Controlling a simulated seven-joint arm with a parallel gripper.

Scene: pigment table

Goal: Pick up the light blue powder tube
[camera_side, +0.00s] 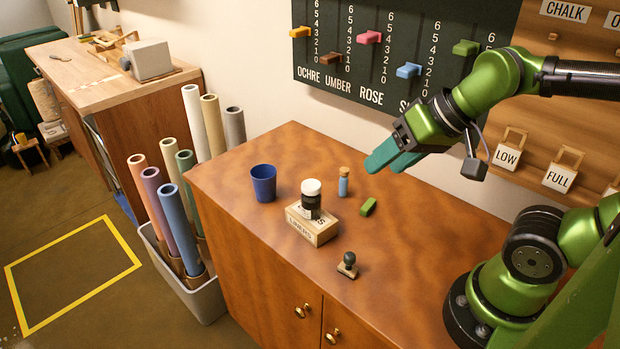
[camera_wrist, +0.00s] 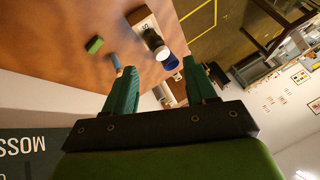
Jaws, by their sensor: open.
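The light blue powder tube (camera_side: 344,186) stands upright on the brown cabinet top, with a cork-coloured stopper. It also shows in the wrist view (camera_wrist: 116,62), near the tip of the left finger in that picture. My gripper (camera_side: 378,161) has teal fingers and is above the cabinet top, to the right of the tube and higher than it. In the wrist view the fingers (camera_wrist: 160,82) are spread wide with nothing between them. The gripper is apart from the tube.
Near the tube are a green block (camera_side: 368,207), a dark jar (camera_side: 311,200) with a white lid on a wooden block (camera_side: 312,228), a blue cup (camera_side: 263,184) and a stamp (camera_side: 347,265). A slider board (camera_side: 400,45) hangs on the wall behind. The cabinet's front right is clear.

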